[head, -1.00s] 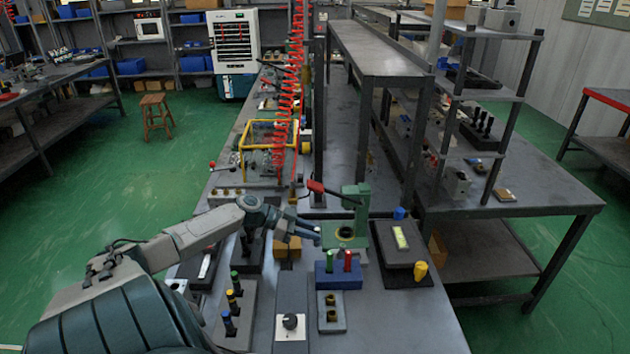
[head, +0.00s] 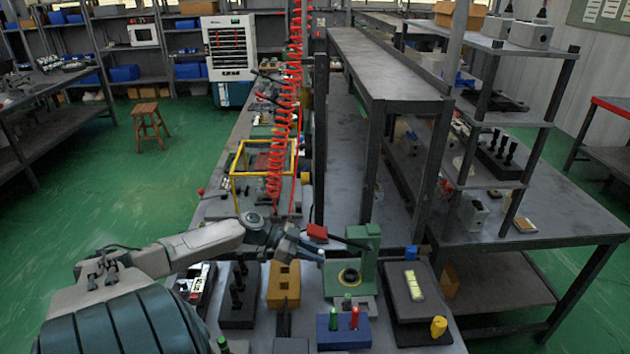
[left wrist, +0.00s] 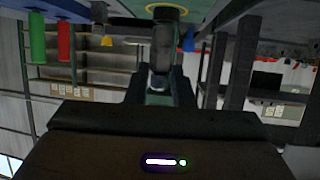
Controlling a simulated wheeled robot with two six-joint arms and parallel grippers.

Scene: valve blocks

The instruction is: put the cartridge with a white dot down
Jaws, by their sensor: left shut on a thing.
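My left gripper (head: 318,257) is shut, just left of and above the round yellow-ringed seat (head: 349,276) of the green press (head: 366,245). In the left wrist view, which looks upside down, a dark grey cylinder (left wrist: 165,42) is held at the fingers; I take it to be the cartridge. Its far end is near the yellow ring (left wrist: 167,8), but I cannot tell if they touch. No white dot shows on it. In the head view the held cartridge is hard to make out. My right gripper is not in view.
A blue block (head: 343,334) with upright green and red pegs stands in front of the press. A tan block with holes (head: 283,287) and a dark rack (head: 237,310) lie left. A dark tray (head: 425,328) with a yellow knob (head: 438,327) is right. The press's red lever grip (head: 316,232) is close behind my gripper.

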